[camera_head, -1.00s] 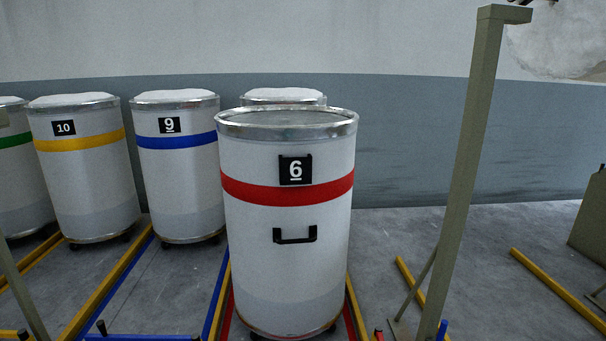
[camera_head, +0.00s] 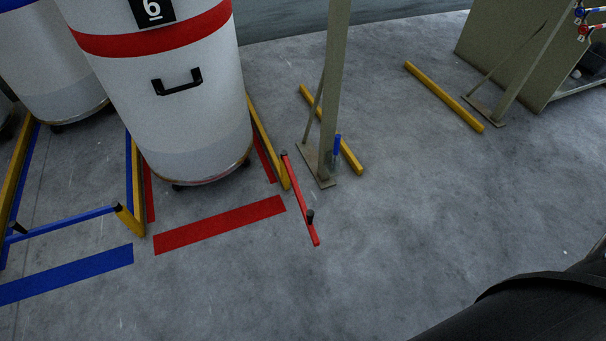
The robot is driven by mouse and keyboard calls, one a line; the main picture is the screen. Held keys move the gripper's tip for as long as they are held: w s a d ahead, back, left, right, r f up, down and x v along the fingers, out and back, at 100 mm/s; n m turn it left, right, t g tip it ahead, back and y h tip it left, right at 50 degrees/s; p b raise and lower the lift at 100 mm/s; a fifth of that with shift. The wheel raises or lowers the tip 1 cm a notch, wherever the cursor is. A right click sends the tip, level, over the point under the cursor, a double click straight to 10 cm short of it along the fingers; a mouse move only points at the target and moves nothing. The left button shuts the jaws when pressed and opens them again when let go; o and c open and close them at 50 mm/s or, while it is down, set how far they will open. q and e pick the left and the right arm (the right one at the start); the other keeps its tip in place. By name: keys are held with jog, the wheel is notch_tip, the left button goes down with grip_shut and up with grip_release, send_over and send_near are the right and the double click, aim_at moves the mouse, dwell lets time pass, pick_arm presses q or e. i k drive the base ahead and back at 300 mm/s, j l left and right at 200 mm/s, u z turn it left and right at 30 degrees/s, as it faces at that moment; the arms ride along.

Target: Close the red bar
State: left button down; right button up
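The red bar (camera_head: 301,201) is a thin bar low over the floor, right of the can numbered 6. One end is at the front end of a yellow rail (camera_head: 266,144), and the bar points toward me, swung out from the lane's front. It carries a short black knob near its free end. The white can 6 (camera_head: 200,125), with a red band, stands in the lane between yellow rails. A red floor stripe (camera_head: 220,225) lies in front of it. Neither gripper is in view. A dark part of my own body fills the lower right corner.
A blue bar (camera_head: 62,224) lies across the lane to the left, above a blue floor stripe (camera_head: 66,274). A grey-green post (camera_head: 330,110) stands just right of the red bar. Yellow floor rails (camera_head: 444,96) lie farther right. The floor in front is clear.

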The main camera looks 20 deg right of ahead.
aim_at(308, 215)
jog(key=l+u, duration=0.25)
jog(key=l, duration=0.85)
jog(key=l+u, duration=0.3)
jog(key=l, duration=0.85)
